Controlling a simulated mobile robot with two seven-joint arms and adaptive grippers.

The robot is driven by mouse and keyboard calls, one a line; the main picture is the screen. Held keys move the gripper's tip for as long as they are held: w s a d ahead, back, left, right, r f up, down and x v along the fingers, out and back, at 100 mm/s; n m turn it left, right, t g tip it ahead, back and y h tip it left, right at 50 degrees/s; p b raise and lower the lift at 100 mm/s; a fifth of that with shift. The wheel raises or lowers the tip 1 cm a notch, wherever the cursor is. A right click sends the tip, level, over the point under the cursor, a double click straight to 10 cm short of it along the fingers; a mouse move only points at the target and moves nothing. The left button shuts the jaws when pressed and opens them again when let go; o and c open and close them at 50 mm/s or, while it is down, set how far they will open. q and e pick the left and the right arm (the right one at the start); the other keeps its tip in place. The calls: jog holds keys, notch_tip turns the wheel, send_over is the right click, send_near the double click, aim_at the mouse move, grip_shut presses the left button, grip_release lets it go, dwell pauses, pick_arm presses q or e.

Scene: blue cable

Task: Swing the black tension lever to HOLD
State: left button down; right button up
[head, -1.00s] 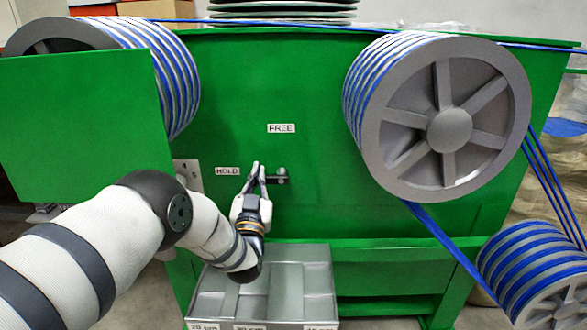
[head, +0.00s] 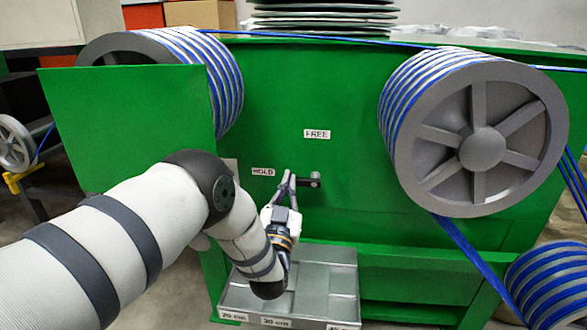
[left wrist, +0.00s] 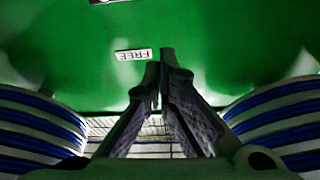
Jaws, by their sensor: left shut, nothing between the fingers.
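The black tension lever (head: 303,183) is on the green panel, short and roughly level, with its round pivot (head: 315,179) at the right end. Its left part runs behind my left gripper (head: 288,177), so its tip is hidden. The left fingers are shut with nothing between them, at the lever's left side; I cannot tell if they touch it. The HOLD label (head: 263,171) is just left of the fingers and the FREE label (head: 317,134) is above the pivot. In the left wrist view the closed fingers (left wrist: 163,62) are beside the upside-down FREE label (left wrist: 133,54); the lever is not clear there.
A large grey reel (head: 482,147) with blue cable stands at the right, another reel (head: 185,65) at the upper left. A green plate (head: 130,125) projects before the left reel. A grey compartment tray (head: 340,285) is below the gripper. Blue cable runs along the top.

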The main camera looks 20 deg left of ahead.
pick_arm(q)
jog(key=shift+v, duration=1.85)
jog(key=shift+d, duration=0.15)
